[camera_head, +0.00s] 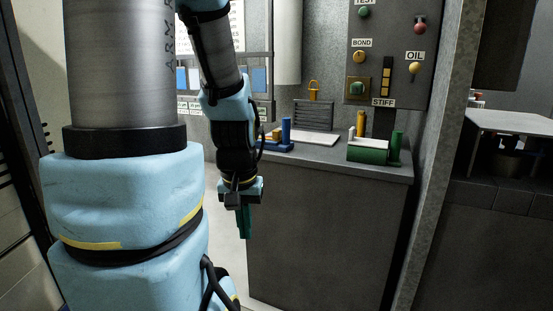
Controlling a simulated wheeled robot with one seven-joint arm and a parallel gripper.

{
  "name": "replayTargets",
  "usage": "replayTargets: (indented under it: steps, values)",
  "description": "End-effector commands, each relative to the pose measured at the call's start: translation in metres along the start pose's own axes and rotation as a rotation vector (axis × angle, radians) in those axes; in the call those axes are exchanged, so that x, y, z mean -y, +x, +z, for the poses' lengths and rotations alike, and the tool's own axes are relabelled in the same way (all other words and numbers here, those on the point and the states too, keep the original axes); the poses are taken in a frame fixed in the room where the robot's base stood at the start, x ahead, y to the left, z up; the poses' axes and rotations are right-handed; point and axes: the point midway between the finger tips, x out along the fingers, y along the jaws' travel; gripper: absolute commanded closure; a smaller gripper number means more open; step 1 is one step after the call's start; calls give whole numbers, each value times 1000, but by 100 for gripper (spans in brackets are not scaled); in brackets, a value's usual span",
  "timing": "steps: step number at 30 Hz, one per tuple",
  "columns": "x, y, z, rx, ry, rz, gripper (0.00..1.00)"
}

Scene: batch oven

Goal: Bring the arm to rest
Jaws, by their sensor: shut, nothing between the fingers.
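My arm fills the left side of the head view, with its light blue and grey links close to the camera. My gripper (244,221) hangs from the arm's end, pointing down, with dark green fingers. The fingers are shut with nothing between them. The gripper is in front of the left edge of the grey cabinet, below the level of its top. It appears apart from the things on the counter.
The grey cabinet (325,235) carries a blue fixture (277,146), a pale flat plate (308,138) and a green block (367,153) with cylinders. A control panel (388,55) with buttons stands behind. A grey post (437,150) and a white table (510,123) are at right.

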Motion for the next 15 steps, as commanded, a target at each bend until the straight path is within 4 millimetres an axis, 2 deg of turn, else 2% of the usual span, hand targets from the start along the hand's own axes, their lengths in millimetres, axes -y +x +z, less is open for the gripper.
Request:
replayTargets:
  steps: [1, 6, 12, 15]
  values:
    - [0, -33, -5, 0, 0, 0, 100]
    - [0, -86, -12, 0, 0, 0, 100]
    - [0, -135, -19, 0, 0, 0, 100]
    - [-1, -149, -21, 0, 0, 0, 100]
